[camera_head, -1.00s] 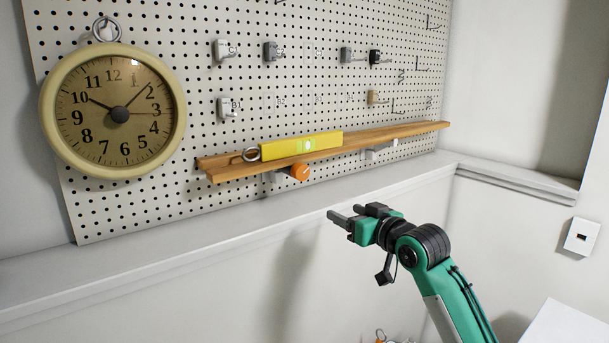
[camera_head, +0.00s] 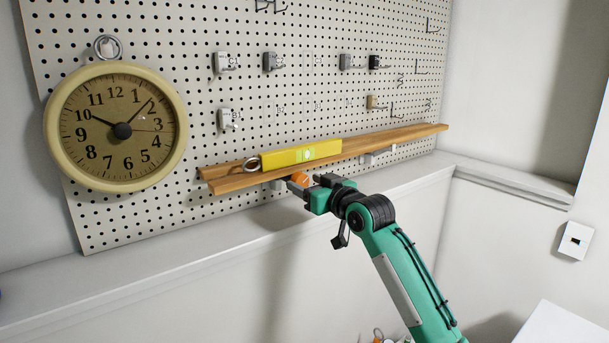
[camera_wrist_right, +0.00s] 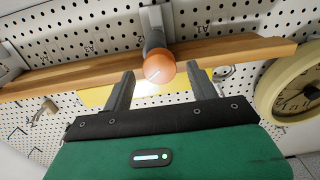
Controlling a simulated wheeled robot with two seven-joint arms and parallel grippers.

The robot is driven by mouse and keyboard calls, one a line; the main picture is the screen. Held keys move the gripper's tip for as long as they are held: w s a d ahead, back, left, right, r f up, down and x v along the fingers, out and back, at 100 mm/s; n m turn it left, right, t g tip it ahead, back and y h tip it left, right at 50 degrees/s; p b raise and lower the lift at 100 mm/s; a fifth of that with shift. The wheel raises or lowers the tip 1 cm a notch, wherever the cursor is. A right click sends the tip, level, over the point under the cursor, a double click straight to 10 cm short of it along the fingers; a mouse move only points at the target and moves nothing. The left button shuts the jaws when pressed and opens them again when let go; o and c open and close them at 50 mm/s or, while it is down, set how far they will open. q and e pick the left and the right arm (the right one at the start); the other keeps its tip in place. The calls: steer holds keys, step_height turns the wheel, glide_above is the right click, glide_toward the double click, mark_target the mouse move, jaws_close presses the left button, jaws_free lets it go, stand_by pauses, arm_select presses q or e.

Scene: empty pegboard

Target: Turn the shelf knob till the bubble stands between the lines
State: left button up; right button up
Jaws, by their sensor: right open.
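The orange knob (camera_head: 300,179) sits under the wooden shelf (camera_head: 400,139), on its left bracket. In the right wrist view the knob (camera_wrist_right: 159,66) shows a pale line on its face and lies between the fingertips. My right gripper (camera_head: 304,184) is open at the knob, one finger to each side; I cannot tell whether either touches it. The yellow spirit level (camera_head: 280,158) lies on the shelf, its bright green vial (camera_head: 308,153) facing me. The bubble is too small to place against the lines. My left gripper is not in view.
A round clock (camera_head: 120,160) hangs on the pegboard (camera_head: 190,130) at the left. Several small holders, such as a grey one (camera_head: 272,61), hang above. A ledge (camera_head: 180,258) runs below.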

steer(key=shift+x, duration=0.85)
steer(key=c, duration=1)
